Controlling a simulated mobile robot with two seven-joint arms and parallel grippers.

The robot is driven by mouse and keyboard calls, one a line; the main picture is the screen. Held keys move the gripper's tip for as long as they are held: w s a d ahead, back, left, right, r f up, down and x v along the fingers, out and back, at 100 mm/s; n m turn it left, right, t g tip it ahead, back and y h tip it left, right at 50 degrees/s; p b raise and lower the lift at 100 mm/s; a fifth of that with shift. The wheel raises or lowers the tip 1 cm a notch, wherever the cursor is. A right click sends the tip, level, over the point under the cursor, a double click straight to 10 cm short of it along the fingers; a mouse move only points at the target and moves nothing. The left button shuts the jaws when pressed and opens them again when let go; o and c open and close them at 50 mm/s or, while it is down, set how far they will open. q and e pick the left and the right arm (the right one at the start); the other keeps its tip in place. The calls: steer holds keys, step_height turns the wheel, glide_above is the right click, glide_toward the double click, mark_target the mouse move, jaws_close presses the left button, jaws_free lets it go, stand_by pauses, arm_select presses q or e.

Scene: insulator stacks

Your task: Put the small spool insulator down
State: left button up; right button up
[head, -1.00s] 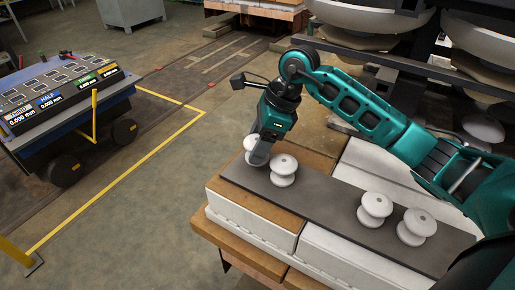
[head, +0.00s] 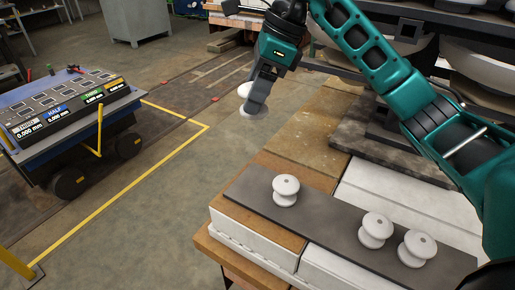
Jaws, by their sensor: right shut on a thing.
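My right gripper (head: 256,98) is shut on a small white spool insulator (head: 249,111). It holds the spool in the air, above and beyond the far left end of the dark grey mat (head: 330,220). The fingers hide the middle of the spool. Three other white spools stand upright on the mat: one (head: 285,190) near its left end and two, a middle one (head: 376,230) and a right one (head: 417,248), close together towards the right. My left gripper is not in view.
The mat lies on a bench of wooden boards and white blocks (head: 255,240). A cart (head: 72,115) with labelled compartments stands at the left behind a yellow floor line (head: 135,192). Large stacked insulators (head: 390,30) stand at the back right. Open floor lies between cart and bench.

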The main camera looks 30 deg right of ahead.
arm_select(q)
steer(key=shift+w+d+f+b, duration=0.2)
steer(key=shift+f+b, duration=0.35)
steer(key=shift+b, duration=0.2)
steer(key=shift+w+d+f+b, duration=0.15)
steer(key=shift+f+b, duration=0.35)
steer(key=shift+b, duration=0.25)
arm_select(e)
steer(key=shift+w+f, duration=0.1)
steer(key=shift+f, duration=9.85)
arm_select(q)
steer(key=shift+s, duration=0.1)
arm_select(e)
steer(key=shift+f, duration=0.15)
steer(key=o, duration=1.4)
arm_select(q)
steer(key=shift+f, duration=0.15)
arm_select(e)
steer(key=shift+o, duration=0.2)
